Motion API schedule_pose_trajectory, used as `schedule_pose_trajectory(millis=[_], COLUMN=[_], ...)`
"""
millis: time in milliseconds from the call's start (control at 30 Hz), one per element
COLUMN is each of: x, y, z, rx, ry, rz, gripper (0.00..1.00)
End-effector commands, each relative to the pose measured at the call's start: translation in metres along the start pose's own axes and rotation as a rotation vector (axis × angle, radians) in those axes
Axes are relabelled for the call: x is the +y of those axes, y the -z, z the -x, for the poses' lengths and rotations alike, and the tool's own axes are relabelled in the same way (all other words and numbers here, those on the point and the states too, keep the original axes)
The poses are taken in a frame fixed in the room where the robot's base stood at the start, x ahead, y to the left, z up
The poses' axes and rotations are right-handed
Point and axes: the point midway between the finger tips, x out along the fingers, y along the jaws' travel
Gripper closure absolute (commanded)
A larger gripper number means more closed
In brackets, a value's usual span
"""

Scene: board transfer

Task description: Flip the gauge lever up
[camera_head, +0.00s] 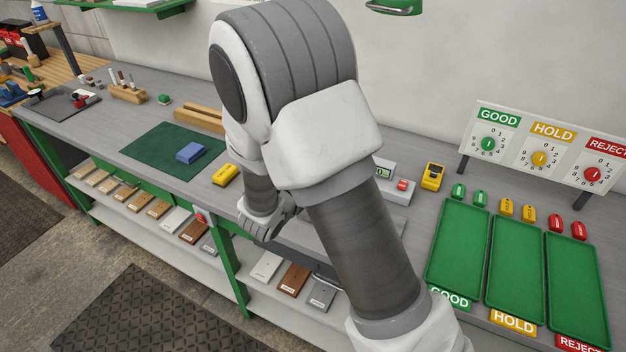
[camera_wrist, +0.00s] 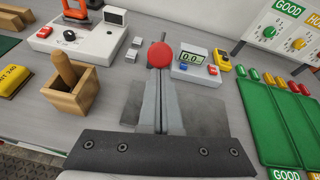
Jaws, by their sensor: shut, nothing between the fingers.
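A red round knob (camera_wrist: 161,55), which looks like the end of the gauge lever, is straight ahead of my gripper in the wrist view. A thin dark pin stands just behind it; the rest of the lever's mount is hidden. My gripper (camera_wrist: 160,73) is shut and empty, its fingertips right at the near side of the knob; I cannot tell whether they touch it. A grey box with a digital display (camera_wrist: 192,57) reading about 0.0 stands just right of the knob. In the head view the display box (camera_head: 385,170) shows partly behind my arm, which hides the knob.
A white instrument box (camera_wrist: 80,42) with a black knob stands at left, beside a wooden box (camera_wrist: 84,95) holding a peg. Green trays (camera_head: 458,245) and a sign board with dials (camera_head: 505,155) are at right. A green mat (camera_head: 150,155) with a blue block (camera_head: 190,152) lies left.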

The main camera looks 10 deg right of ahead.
Motion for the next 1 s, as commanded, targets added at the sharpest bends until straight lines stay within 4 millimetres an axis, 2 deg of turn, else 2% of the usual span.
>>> schedule_pose_trajectory(millis=[33,267,467,800,1000], x=[-0.003,-0.011,-0.018,-0.029,-0.035], y=[-0.016,-0.063,-0.104,-0.165,-0.191], z=[0.001,-0.009,-0.027,-0.075,-0.11], rx=[0.007,0.001,-0.001,0.0,0.001], ry=[0.0,0.002,0.002,0.003,0.003], rz=[-0.004,-0.004,-0.005,-0.002,-0.002], gripper=[1.0,1.0,1.0,1.0,1.0])
